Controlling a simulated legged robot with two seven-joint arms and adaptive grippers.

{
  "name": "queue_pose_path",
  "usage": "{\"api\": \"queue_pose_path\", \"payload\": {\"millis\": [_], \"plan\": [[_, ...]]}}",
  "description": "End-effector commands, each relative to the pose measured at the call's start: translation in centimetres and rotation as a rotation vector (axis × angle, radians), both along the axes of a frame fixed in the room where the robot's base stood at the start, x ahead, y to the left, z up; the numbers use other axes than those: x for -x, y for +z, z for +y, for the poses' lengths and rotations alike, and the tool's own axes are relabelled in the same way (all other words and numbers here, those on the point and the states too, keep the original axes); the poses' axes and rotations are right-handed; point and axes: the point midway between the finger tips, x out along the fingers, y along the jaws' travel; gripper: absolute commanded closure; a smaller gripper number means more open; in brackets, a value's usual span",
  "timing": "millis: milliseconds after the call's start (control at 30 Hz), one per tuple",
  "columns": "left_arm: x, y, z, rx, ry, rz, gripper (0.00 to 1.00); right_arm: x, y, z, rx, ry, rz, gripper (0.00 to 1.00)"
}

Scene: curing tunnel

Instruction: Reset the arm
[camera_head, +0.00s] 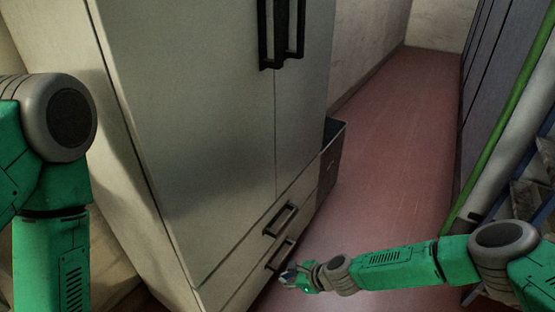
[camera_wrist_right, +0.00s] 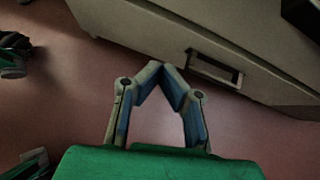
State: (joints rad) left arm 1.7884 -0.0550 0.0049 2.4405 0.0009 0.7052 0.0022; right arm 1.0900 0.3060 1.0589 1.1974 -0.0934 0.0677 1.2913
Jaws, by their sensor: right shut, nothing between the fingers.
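My right arm reaches in from the right in the head view. Its gripper (camera_head: 290,278) is low, beside the bottom drawer handle (camera_head: 280,254) of the white cabinet (camera_head: 210,120). In the right wrist view the right gripper (camera_wrist_right: 164,72) has its fingertips together, with nothing between them. A drawer handle (camera_wrist_right: 214,68) lies beyond the fingertips, to their right, with a gap visible. My left arm stands at the left edge of the head view, bent downward. Its gripper is out of the picture.
The cabinet's doors and drawers look closed. Black door handles (camera_head: 281,35) are at the top. A dark box (camera_head: 331,150) stands past the cabinet. The reddish floor (camera_head: 385,150) is clear along the aisle. Shelving with a green post (camera_head: 505,120) lines the right side.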

Motion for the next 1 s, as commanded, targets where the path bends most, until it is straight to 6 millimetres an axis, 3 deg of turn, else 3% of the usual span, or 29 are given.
{"api": "queue_pose_path", "payload": {"millis": [33, 100, 200, 267, 300, 433, 600, 700, 833, 1000], "plan": [[0.0, 1.2, 0.0, 0.0, 0.0, 0.0, 0.38, 2.3, 2.2, 2.3, 0.036, 0.118, -0.046, 1.0], [0.0, 2.5, 0.0, 0.0, 0.0, 0.0, 0.38, 6.7, 4.2, 4.3, 0.117, 0.314, -0.131, 1.0], [-0.1, 4.4, 0.0, 0.0, 0.0, -0.001, 0.38, 13.5, 6.6, 4.2, 0.262, 0.623, -0.262, 1.0], [-0.1, 5.5, 0.0, 0.0, 0.001, -0.001, 0.38, 17.3, 7.7, 2.5, 0.349, 0.801, -0.328, 1.0], [-0.1, 6.2, 0.0, 0.0, 0.001, -0.001, 0.38, 19.7, 8.5, 0.7, 0.407, 0.919, -0.369, 1.0], [-0.1, 8.1, 0.0, 0.0, 0.001, -0.001, 0.38, 25.5, 11.6, -6.9, 0.588, 1.265, -0.462, 1.0], [-0.1, 10.0, 0.0, 0.0, 0.001, -0.001, 0.38, 29.6, 16.7, -16.9, 0.771, 1.604, -0.499, 1.0], [-0.1, 10.6, -0.1, 0.0, 0.0, -0.001, 0.38, 30.9, 19.4, -20.9, 0.842, 1.738, -0.493, 1.0], [-0.1, 11.0, -0.1, 0.0, 0.0, -0.001, 0.38, 31.8, 21.6, -23.7, 0.893, 1.834, -0.481, 1.0], [-0.1, 11.1, -0.1, 0.0, 0.0, 0.0, 0.38, 32.0, 22.2, -24.4, 0.906, 1.86, -0.475, 1.0]]}}
